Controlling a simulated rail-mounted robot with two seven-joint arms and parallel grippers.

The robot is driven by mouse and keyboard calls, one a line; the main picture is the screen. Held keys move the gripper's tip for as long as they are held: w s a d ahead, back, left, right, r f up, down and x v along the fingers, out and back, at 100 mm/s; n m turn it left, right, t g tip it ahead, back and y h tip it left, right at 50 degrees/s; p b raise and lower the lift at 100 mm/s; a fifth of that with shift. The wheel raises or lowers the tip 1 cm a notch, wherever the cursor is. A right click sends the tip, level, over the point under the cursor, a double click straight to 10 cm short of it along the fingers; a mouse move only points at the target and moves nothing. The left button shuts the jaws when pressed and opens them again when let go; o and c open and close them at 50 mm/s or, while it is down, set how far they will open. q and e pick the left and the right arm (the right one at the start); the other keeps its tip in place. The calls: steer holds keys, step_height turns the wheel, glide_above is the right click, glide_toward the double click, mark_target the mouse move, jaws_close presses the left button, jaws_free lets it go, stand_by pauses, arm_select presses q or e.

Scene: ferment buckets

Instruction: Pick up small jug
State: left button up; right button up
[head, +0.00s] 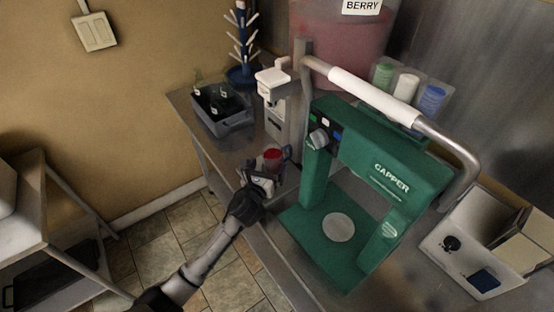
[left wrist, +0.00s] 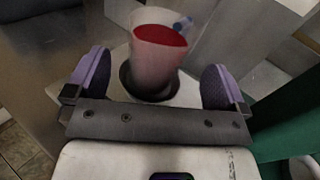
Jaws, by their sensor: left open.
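The small jug (head: 273,158) is a clear cup with red liquid in it. It stands upright on the metal counter in front of a white dispenser. My left gripper (head: 262,180) is right in front of it in the head view. In the left wrist view the jug (left wrist: 157,62) stands between and slightly beyond the two purple finger pads of my left gripper (left wrist: 155,85). The pads are wide apart, with visible gaps to the jug on both sides. My right gripper does not show.
A green capper machine (head: 385,165) with a metal handle stands just right of the jug. The white dispenser (head: 279,115) is behind it. A grey crate with bottles (head: 240,124) is back left. A white box (head: 470,250) is far right.

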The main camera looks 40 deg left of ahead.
arm_select(q)
steer(key=shift+p+x, duration=0.3)
steer(key=shift+x, duration=1.95)
steer(key=shift+c, duration=0.5)
steer(key=c, duration=1)
steer(key=shift+r, duration=0.1)
steer(key=shift+s+r, duration=0.25)
steer(key=shift+r, duration=0.1)
step_height(320, 180, up, 6)
steer(key=s+a+b, duration=0.1)
steer(key=s+a, duration=0.1)
steer(key=s, duration=0.7)
steer(key=s+a+b, duration=0.2)
steer(key=s+a, duration=0.1)
steer(key=s, duration=0.6)
steer(key=shift+s+a, duration=0.3)
steer(key=shift+s, duration=0.05)
